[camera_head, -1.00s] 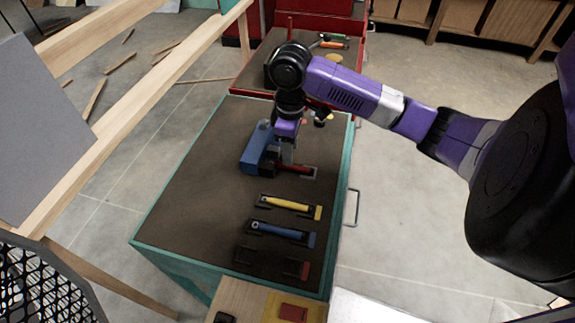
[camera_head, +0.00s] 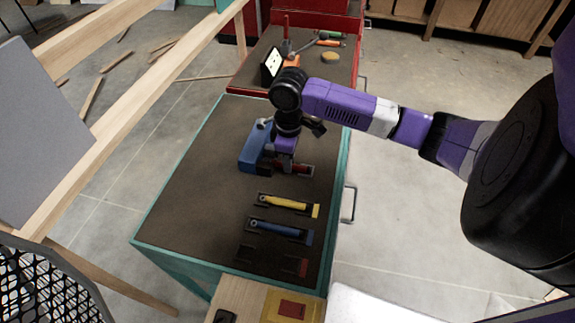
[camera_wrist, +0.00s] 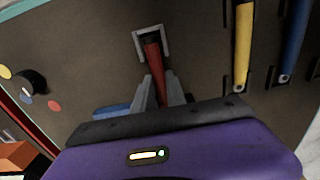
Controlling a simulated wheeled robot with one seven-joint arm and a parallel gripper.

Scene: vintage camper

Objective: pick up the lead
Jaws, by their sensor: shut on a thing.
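A long red piece with a dark end, which I take to be the lead (camera_wrist: 155,60), lies on the dark top of the teal cabinet. Its dark end sits within a grey square bracket (camera_wrist: 137,45). My gripper (camera_wrist: 159,88) is shut on the red piece, with one finger on each side of it. In the head view my gripper (camera_head: 284,164) is low over the cabinet top, and only the right part of the red piece (camera_head: 302,169) shows. The fingers hide the rest. I cannot tell whether the piece is clear of the surface.
A blue block-like tool (camera_head: 254,148) stands just left of my gripper. A yellow-handled tool (camera_head: 287,203) and a blue-handled tool (camera_head: 280,230) lie nearer in their brackets. A red cabinet (camera_head: 342,60) stands behind. The left part of the teal cabinet top (camera_head: 190,215) is bare.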

